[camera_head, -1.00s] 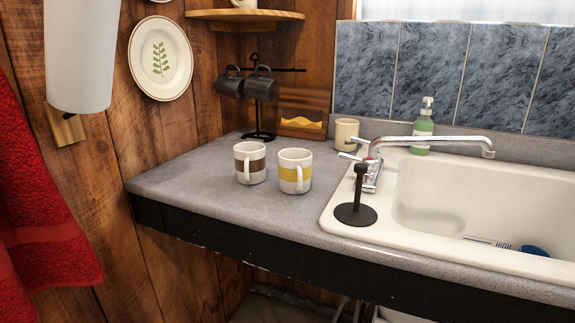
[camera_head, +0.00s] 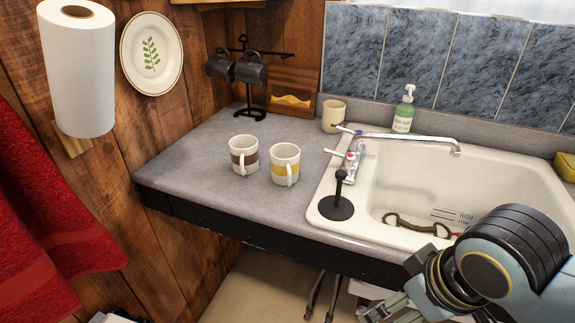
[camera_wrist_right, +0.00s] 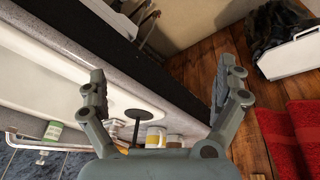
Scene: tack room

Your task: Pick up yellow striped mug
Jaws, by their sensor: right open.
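The yellow striped mug (camera_head: 285,168) is white with a yellow band and stands upright on the grey counter (camera_head: 190,145), left of the sink. Its handle faces the front. A similar mug with a brown band (camera_head: 243,158) stands just left of it. In the right wrist view the yellow striped mug (camera_wrist_right: 155,136) shows small, partly hidden behind my gripper's base. My right gripper (camera_wrist_right: 165,78) is open and empty, its fingers spread wide. In the head view the right gripper (camera_head: 388,310) is low in front of the sink, well apart from the mug. My left gripper is not in view.
The faucet (camera_head: 400,139), a cream mug (camera_head: 333,116) and a soap bottle (camera_head: 404,110) are behind. The counter's left part is clear.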

